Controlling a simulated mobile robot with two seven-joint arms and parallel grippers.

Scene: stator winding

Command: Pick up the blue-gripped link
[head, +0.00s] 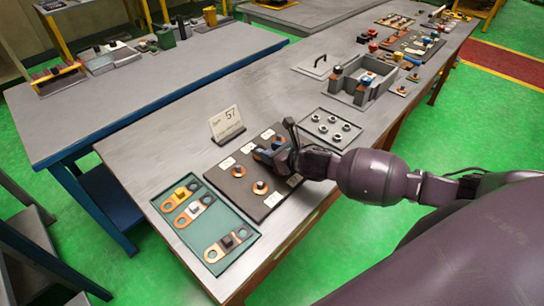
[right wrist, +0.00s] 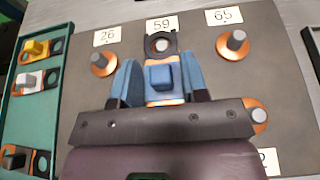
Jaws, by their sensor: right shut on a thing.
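The blue-gripped link (right wrist: 161,77) has a blue block grip, an orange part and a black ring end. My right gripper (right wrist: 160,84) has its two blue fingers on either side of the blue block and is shut on it. The link's ring shows around a grey stud by the label 59 (right wrist: 161,25); I cannot tell whether it rests on the board or is slightly above. In the head view my right gripper (head: 270,153) is over the dark board (head: 240,202) and hides most of the link. My left gripper is not in view.
A green tray (head: 232,232) left of the board holds links with yellow, white and dark grips. Other studs with orange bases stand on the board. A sign reading 57 (head: 227,124) stands behind it. A tray of round parts (head: 331,128) and a grey housing (head: 360,84) lie further back.

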